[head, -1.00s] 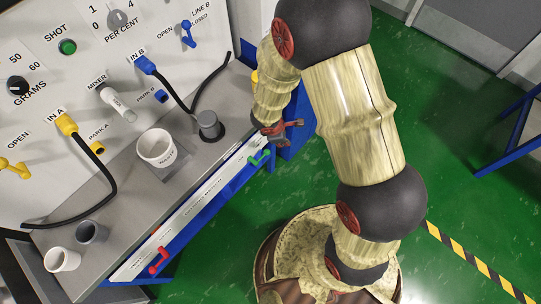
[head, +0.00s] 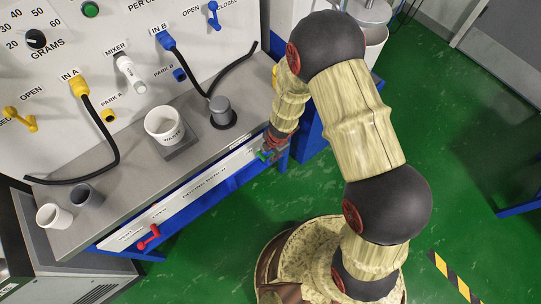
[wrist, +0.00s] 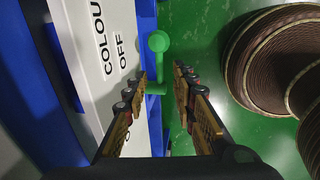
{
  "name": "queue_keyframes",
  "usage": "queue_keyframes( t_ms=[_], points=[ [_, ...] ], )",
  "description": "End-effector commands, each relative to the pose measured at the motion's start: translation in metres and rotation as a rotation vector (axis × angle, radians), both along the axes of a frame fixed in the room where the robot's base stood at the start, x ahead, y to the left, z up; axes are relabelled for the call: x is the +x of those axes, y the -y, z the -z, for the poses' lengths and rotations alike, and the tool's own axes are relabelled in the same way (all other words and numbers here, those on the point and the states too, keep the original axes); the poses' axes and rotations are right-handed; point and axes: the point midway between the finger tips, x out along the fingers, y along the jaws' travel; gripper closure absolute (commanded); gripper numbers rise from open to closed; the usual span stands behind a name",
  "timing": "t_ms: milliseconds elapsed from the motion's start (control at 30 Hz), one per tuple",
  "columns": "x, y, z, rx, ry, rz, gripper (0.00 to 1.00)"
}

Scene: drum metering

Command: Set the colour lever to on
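The colour lever is green with a round knob (wrist: 158,42). It sits on the front face of the bench beside a white label strip reading "COLOU..." and "OFF" in the wrist view. In the head view the green lever (head: 265,156) shows at the right end of the strip, partly hidden by my gripper (head: 277,143). In the wrist view my gripper (wrist: 161,78) is open, with its fingers on either side of the lever's line. The knob is ahead of the fingertips. I cannot tell whether either finger touches the lever.
A red lever (head: 148,237) is at the left end of the same strip (head: 190,197). A white cup (head: 164,124) and a grey cylinder (head: 222,111) stand on the bench top. Yellow and blue valve handles are on the upright panel.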

Motion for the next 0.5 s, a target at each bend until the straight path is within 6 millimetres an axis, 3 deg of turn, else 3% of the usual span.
queue_keyframes(
  t_ms=[167, 500],
  points=[
    [0.003, -0.002, 0.017, -0.001, 0.001, -0.001, 0.73],
    [0.004, -0.002, 0.019, -0.001, 0.001, 0.000, 0.73]
  ],
)
